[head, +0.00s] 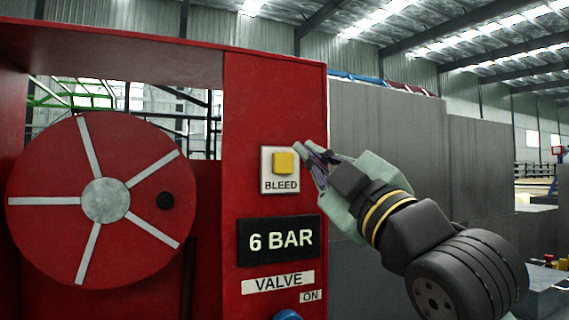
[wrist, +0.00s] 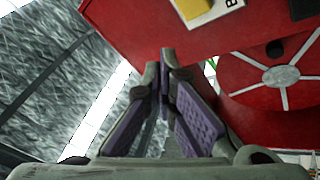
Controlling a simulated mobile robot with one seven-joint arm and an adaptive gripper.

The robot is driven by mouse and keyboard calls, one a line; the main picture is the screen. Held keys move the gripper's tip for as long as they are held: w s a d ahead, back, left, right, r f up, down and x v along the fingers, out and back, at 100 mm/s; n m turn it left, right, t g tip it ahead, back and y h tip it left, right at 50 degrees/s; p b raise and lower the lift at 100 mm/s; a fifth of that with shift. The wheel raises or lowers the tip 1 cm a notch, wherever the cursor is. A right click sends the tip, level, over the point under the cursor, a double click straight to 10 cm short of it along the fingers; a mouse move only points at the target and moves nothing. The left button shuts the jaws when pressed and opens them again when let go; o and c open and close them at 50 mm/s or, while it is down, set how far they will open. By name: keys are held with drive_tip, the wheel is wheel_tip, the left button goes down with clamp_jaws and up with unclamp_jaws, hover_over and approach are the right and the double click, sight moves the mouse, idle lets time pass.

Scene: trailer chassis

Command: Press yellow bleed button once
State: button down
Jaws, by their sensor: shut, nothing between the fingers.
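The yellow bleed button (head: 284,162) sits on a white plate marked BLEED (head: 281,186) on the red panel. My gripper (head: 301,147) is shut and empty, just right of the button in the head view. In the wrist view my gripper (wrist: 166,58) points toward the red panel, its fingertips together. The yellow button (wrist: 192,8) shows there at the top edge, partly cut off, above and right of the fingertips. The tips look apart from the button. I cannot tell exactly how far they are from the panel.
A red wheel (head: 60,165) with pale spokes and a black knob is left of the panel. A 6 BAR display (head: 279,240) and a VALVE label (head: 278,282) are below the button, with a blue part (head: 288,315) lower down. Grey walls (head: 390,130) stand behind my arm.

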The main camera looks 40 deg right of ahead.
drive_tip(key=p, duration=0.1)
approach(286, 160)
drive_tip(key=shift+w+a+r, duration=0.2)
drive_tip(key=shift+w+r, duration=0.6)
drive_tip(key=shift+w+a+r, duration=0.15)
drive_tip(key=shift+w+r, duration=0.6)
drive_tip(key=shift+w+a+r, duration=0.2)
drive_tip(key=shift+w+r, duration=0.6)
drive_tip(key=shift+w+d, duration=0.15)
drive_tip(key=shift+w, duration=0.25)
drive_tip(key=shift+w+d+p, duration=0.1)
drive_tip(key=shift+w+p, duration=0.2)
drive_tip(key=shift+w, duration=0.15)
drive_tip(key=shift+s, duration=0.1)
idle(0.4)
drive_tip(key=shift+s+a, duration=0.25)
drive_tip(key=shift+s, duration=0.5)
drive_tip(key=s, duration=0.2)
drive_tip(key=s+a+b, duration=0.1)
drive_tip(key=s, duration=0.2)
drive_tip(key=shift+a, duration=0.1)
